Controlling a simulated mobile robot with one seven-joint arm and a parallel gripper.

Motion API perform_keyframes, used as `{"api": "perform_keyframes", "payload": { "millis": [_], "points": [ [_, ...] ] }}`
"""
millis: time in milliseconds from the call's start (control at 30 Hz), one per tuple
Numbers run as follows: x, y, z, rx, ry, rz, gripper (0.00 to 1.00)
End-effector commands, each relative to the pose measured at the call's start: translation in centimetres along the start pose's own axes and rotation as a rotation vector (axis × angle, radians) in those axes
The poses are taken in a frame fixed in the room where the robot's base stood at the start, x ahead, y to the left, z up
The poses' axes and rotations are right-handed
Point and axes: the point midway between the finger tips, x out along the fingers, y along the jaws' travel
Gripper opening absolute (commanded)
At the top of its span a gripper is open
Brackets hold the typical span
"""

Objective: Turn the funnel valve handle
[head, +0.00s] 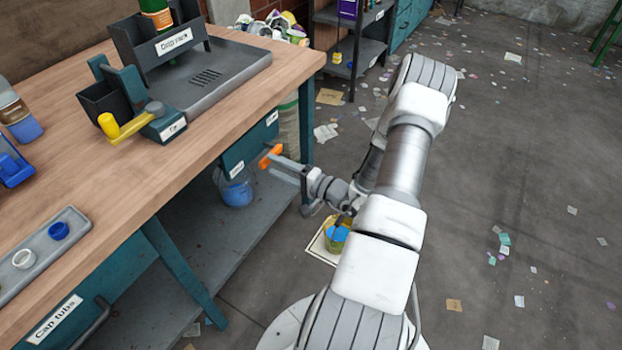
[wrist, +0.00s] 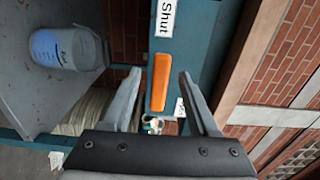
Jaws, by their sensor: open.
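The orange valve handle (head: 268,156) is at the front of the teal box under the bench's right end. In the wrist view the handle (wrist: 160,82) is a plain bar, lengthwise between the fingers, with a white "Shut" label (wrist: 165,18) beyond its upper end. My gripper (head: 284,167) is open and reaches the handle from the right. In the wrist view the gripper (wrist: 160,74) has one finger on each side of the handle, with a gap on both sides. I cannot tell how deep the handle sits between the fingers.
A bucket (head: 236,188) with blue contents stands on the lower shelf (head: 200,255); it also shows in the wrist view (wrist: 65,48). The wooden bench top (head: 130,185) and a teal leg (head: 306,130) are close to my gripper. A yellow lever (head: 132,130) is on the bench. Open floor lies right.

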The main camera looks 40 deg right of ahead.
Motion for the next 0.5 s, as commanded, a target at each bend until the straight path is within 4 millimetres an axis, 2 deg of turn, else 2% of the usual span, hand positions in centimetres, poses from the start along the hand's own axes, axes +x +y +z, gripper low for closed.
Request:
{"api": "perform_keyframes", "payload": {
  "millis": [100,300,500],
  "points": [
    [-3.2,-0.2,-0.1,0.001,0.006,0.002,0.60],
    [-8.0,-0.1,-0.1,0.002,0.005,0.001,0.60],
    [-11.7,-0.1,-0.1,0.000,0.004,0.001,0.60]
  ]
}}
